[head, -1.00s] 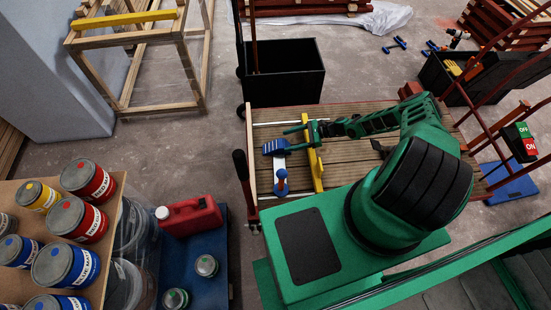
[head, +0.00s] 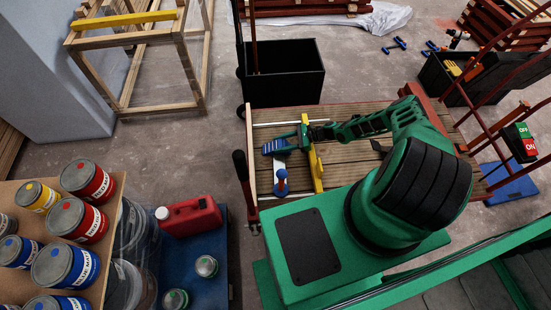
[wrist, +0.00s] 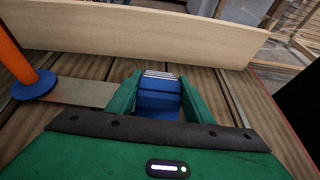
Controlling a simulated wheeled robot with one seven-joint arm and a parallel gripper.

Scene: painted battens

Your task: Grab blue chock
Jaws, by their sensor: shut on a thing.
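The blue chock (head: 274,147) lies on the slatted wooden deck (head: 350,172) near its left end. It has a ridged, striped top. In the wrist view the chock (wrist: 160,94) sits between the two green fingers, which touch its sides. My gripper (head: 290,143) is shut on it, and it also shows in the wrist view (wrist: 160,105). The chock's lower part is partly hidden by the gripper body. I cannot tell whether it is clear of the deck.
A yellow batten (head: 316,166) lies across the deck beside the gripper. A blue-based post (head: 281,180) stands close in front of the chock on a pale strip. A wooden board (wrist: 130,33) edges the deck beyond the chock. A black bin (head: 284,75) stands behind.

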